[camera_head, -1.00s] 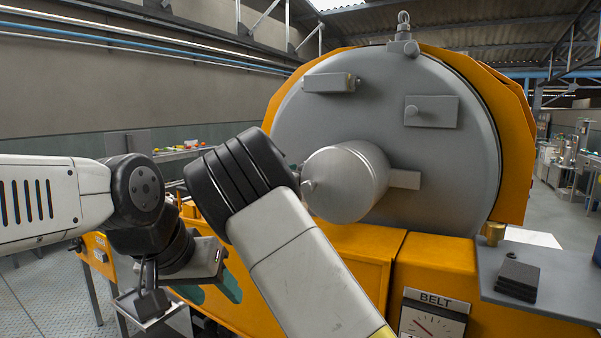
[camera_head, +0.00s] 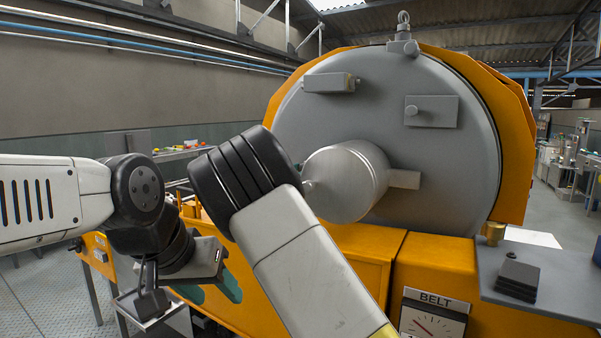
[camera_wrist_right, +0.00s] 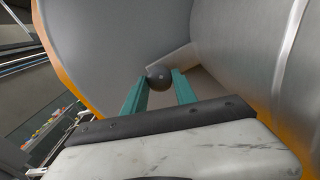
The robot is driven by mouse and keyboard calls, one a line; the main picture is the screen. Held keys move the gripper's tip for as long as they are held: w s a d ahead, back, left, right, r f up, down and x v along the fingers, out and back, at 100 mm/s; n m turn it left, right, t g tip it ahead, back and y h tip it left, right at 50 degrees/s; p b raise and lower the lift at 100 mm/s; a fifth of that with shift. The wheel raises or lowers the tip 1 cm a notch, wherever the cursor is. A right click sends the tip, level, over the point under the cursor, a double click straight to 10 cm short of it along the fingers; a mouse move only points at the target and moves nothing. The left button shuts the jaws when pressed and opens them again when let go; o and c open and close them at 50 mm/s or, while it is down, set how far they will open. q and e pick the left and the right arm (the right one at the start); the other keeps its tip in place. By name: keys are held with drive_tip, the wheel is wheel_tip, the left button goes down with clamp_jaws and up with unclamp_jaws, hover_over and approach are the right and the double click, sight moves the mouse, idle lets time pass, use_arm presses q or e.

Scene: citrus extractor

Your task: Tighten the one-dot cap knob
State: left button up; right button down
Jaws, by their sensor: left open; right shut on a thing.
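A dark ball-shaped knob (camera_wrist_right: 158,76) sits between the two teal fingers of my right gripper (camera_wrist_right: 160,86) in the right wrist view, in front of the machine's grey face. The gripper is shut on it. A tiny light mark shows on the knob, too small to read as a dot. In the head view my right arm's black wrist hides this knob and gripper. My left gripper (camera_head: 211,288) hangs low at left in the head view, its teal fingers apart and empty, away from the knob.
The large grey round drum face (camera_head: 400,110) in an orange housing fills the middle. A grey cylinder (camera_head: 347,180) juts from it close beside my right wrist. A grey shelf (camera_head: 555,285) with stacked dark plates stands at right. A belt gauge (camera_head: 432,318) is below.

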drive_tip(key=m, duration=0.4)
drive_tip(key=shift+m, duration=2.8)
drive_tip(key=c, duration=1)
unclamp_jaws()
drive_tip(key=v, duration=0.7)
drive_tip(key=shift+s+a, duration=0.2)
drive_tip(key=shift+s, duration=0.15)
